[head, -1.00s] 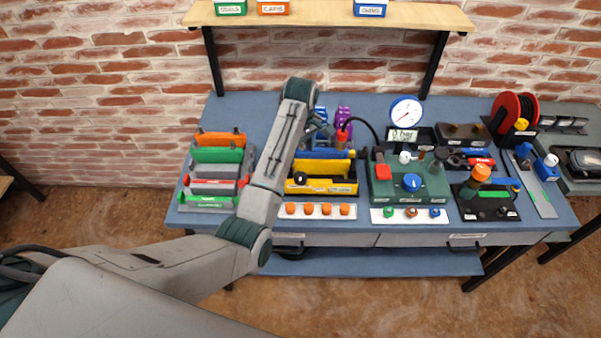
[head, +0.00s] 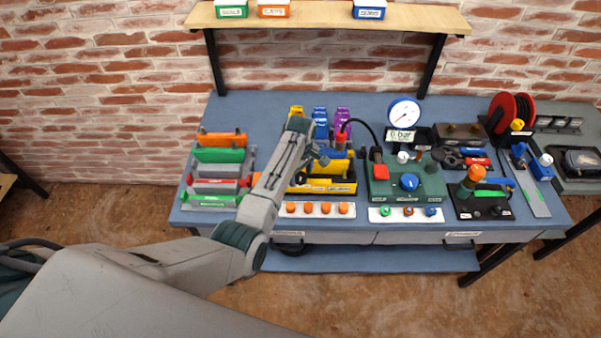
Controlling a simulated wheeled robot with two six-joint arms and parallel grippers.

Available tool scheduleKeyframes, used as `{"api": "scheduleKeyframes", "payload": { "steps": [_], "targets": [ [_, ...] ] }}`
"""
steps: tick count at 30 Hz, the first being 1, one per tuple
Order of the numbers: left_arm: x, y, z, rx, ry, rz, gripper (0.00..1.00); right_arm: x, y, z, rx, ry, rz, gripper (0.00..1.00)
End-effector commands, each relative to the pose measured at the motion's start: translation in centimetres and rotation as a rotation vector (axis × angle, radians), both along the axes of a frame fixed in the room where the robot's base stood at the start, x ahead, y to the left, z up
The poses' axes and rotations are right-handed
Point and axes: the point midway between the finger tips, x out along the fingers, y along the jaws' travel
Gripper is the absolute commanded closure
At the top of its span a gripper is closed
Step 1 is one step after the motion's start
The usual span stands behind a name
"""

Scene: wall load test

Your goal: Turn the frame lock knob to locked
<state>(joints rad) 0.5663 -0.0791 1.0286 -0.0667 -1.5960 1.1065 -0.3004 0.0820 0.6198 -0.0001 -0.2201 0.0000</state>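A yellow frame (head: 335,187) with a small label on its front stands near the middle of the blue workbench. A black round knob (head: 300,178) sits at its left end; I take it for the frame lock knob, but its setting is too small to read. My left arm reaches in from the left and covers part of the frame's left side. My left gripper (head: 320,159) is over the frame, just above and right of the knob in the picture. Its fingers are too small to show whether they are open. My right gripper is out of view.
A rack of orange, green and red blocks (head: 218,155) stands left of my arm. A green box with a blue dial (head: 409,182) stands right of the frame. A strip of orange caps (head: 315,209) lies in front. A gauge (head: 404,112) stands behind.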

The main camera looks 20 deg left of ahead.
Motion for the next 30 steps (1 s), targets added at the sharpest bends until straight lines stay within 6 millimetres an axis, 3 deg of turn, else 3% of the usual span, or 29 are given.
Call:
{"api": "scheduleKeyframes", "payload": {
  "steps": [1, 7, 19, 30],
  "targets": [
    [0.00, 0.01, 0.00, 0.000, 0.000, 0.000, 0.49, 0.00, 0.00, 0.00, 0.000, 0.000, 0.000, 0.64],
    [0.00, 0.01, 0.02, 0.000, 0.000, 0.000, 0.86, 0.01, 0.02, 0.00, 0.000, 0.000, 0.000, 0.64],
    [0.01, 0.02, 0.05, 0.000, 0.000, -0.072, 0.85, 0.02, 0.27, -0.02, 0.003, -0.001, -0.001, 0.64],
    [0.02, 0.01, 0.07, 0.000, 0.000, -0.364, 0.85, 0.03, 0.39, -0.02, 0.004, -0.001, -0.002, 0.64]
  ]
}}
